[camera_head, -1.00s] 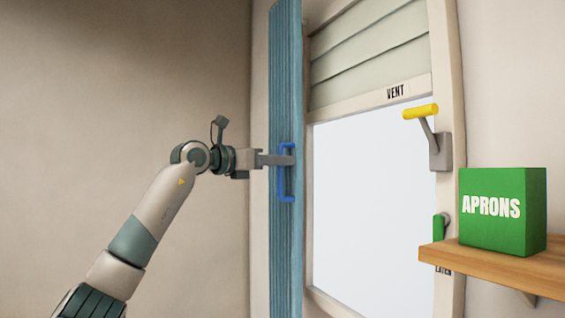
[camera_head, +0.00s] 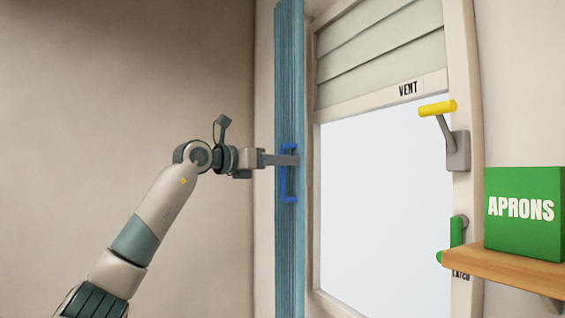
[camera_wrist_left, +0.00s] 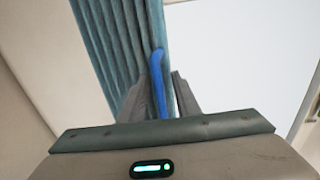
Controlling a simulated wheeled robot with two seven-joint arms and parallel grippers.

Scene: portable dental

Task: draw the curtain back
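The blue-grey curtain (camera_head: 289,90) hangs bunched in a narrow strip at the left side of the window (camera_head: 385,200). A blue handle (camera_head: 289,191) is upright on the curtain. My left gripper (camera_head: 297,160) reaches in from the left at the handle's upper half. In the left wrist view, the handle (camera_wrist_left: 159,75) stands between the two fingers (camera_wrist_left: 160,95), which look closed against it, and the curtain (camera_wrist_left: 115,45) is behind. The fingers hide part of the handle. My right gripper is not in view.
A vent (camera_head: 380,45) tops the window. A yellow-gripped lever (camera_head: 437,108) and a green latch (camera_head: 456,232) are on the right frame. A green APRONS box (camera_head: 524,215) sits on a wooden shelf (camera_head: 505,269) at right. The left wall is bare.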

